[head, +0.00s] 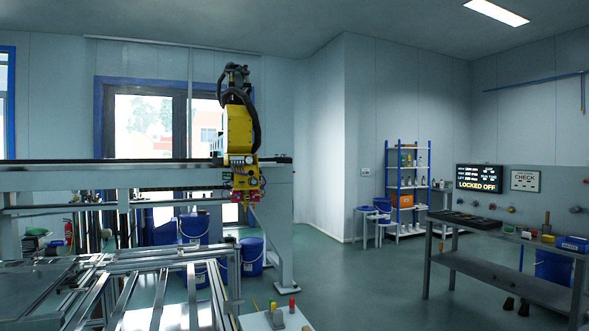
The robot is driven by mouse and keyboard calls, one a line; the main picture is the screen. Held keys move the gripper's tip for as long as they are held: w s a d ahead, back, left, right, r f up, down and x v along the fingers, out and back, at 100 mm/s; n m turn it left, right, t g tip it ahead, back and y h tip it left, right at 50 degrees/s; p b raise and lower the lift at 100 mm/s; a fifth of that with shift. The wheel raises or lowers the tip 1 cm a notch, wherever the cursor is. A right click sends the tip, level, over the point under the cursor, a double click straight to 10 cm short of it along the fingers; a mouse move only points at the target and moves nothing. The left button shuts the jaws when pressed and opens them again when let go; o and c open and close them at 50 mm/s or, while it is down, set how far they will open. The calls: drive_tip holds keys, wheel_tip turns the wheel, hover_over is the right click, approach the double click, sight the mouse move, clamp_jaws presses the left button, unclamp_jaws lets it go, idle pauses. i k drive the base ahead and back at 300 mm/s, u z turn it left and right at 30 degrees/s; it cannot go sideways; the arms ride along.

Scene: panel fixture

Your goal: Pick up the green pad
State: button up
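I cannot make out a green pad with certainty. A small green item (38,232) shows at the far left behind the frame, too small to identify. Small upright pieces with coloured tops, one of them red (292,302), stand on a pale surface (255,323) at the bottom centre. My gripper is not in view.
A metal frame of rails (163,299) fills the lower left. A yellow machine head (239,130) hangs on a gantry beam (90,178) above it. A workbench (500,233) with tools stands at right. The floor (370,280) between is clear.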

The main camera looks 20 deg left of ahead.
sight(509, 231)
drive_tip(key=z, duration=0.4)
drive_tip(key=k, duration=0.45)
drive_tip(key=z, duration=0.55)
drive_tip(key=i, duration=0.5)
drive_tip(key=u, duration=0.9)
drive_tip(key=i, duration=2.15)
drive_tip(key=u, duration=0.45)
drive_tip(key=i, duration=2.1)
drive_tip(key=z, duration=0.8)
drive_tip(key=i, duration=2)
drive_tip(key=z, duration=0.8)
drive_tip(key=i, duration=0.5)
drive_tip(key=z, duration=0.25)
